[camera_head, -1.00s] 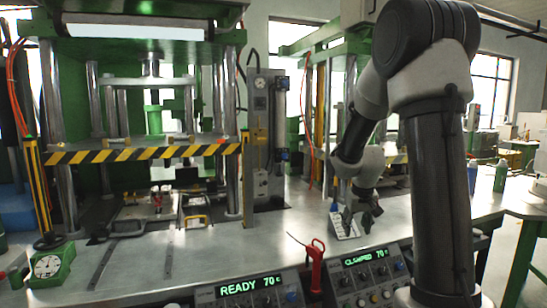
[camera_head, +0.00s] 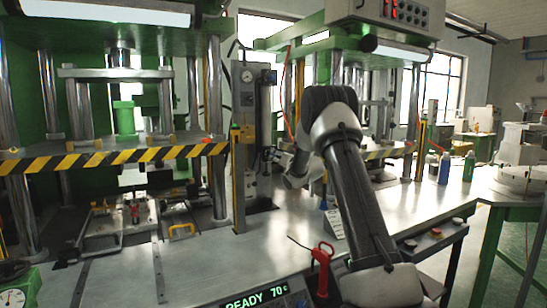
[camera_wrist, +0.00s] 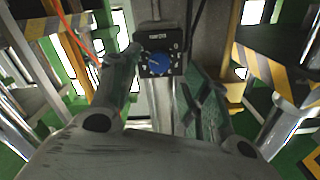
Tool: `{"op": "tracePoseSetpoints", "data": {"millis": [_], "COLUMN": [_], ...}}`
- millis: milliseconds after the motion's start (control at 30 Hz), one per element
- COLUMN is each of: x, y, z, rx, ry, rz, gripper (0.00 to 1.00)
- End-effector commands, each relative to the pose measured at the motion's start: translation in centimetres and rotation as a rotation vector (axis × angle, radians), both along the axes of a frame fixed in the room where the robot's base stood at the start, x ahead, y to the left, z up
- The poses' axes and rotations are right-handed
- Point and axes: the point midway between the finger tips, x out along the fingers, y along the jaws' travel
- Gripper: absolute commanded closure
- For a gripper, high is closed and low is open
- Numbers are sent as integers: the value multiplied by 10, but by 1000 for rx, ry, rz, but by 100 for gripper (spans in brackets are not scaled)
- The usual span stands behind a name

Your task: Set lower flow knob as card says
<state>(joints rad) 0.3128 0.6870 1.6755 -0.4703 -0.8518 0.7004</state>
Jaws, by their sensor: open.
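In the wrist view, a blue knob (camera_wrist: 157,64) sits on a black box with a small label above and dial marks on its right. The label and setting are too small to read for sure. My gripper (camera_wrist: 160,95) is open, one finger on each side below the box, apart from the knob. In the head view, my gripper (camera_head: 275,157) is beside the grey control column (camera_head: 246,135), at the lower knob's height, and hides part of that area. The upper knob (camera_head: 270,77) shows higher on the column. A white card (camera_head: 335,223) stands on the bench, partly behind my arm.
A striped press guard (camera_head: 110,158) and a yellow post (camera_head: 238,180) stand left of the column. A red-handled tool (camera_head: 321,268) stands at the front by the READY 70 display (camera_head: 255,299). Bottles (camera_head: 444,168) stand at the right.

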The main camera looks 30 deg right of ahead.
Motion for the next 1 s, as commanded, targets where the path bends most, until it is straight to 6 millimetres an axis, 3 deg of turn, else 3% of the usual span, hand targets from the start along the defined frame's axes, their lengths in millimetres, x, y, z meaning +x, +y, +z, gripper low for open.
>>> {"op": "tracePoseSetpoints", "data": {"millis": [233,600,867,1000], "x": [36,44,44,44], "y": [2,2,2,2], "z": [-1,-1,-1,-1], "rx": [-1,-1,-1,-2], "ry": [1,3,3,3], "rz": [0,-1,-1,-1], "gripper": [53,53,100,100]}}
